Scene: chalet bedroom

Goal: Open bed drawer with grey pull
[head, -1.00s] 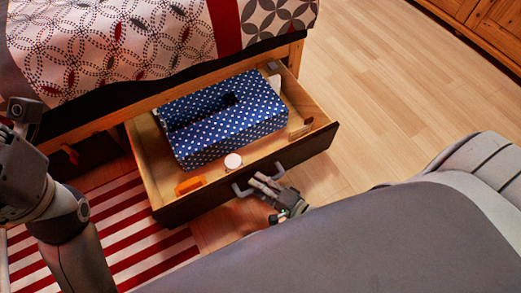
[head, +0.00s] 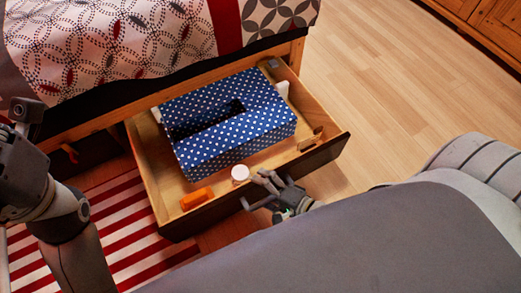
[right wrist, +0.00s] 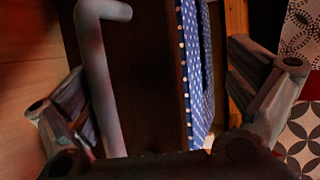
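The bed drawer (head: 318,155) with the grey pull (head: 247,204) stands pulled out from under the bed. Its dark front also shows in the right wrist view (right wrist: 150,70). My right gripper (head: 274,184) is at the pull, in front of the drawer's front. In the right wrist view its fingers (right wrist: 165,105) are spread wide, with the grey pull (right wrist: 98,75) between them, closer to the left finger. Whether a finger touches the pull is not clear. My left arm shows at the left edge of the head view, but its fingers do not show.
The drawer holds a blue polka-dot box (head: 235,150), a small white round item (head: 240,173) and an orange item (head: 197,199). A striped rug (head: 125,225) lies left of the drawer. Bare wood floor (head: 400,95) is clear to the right.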

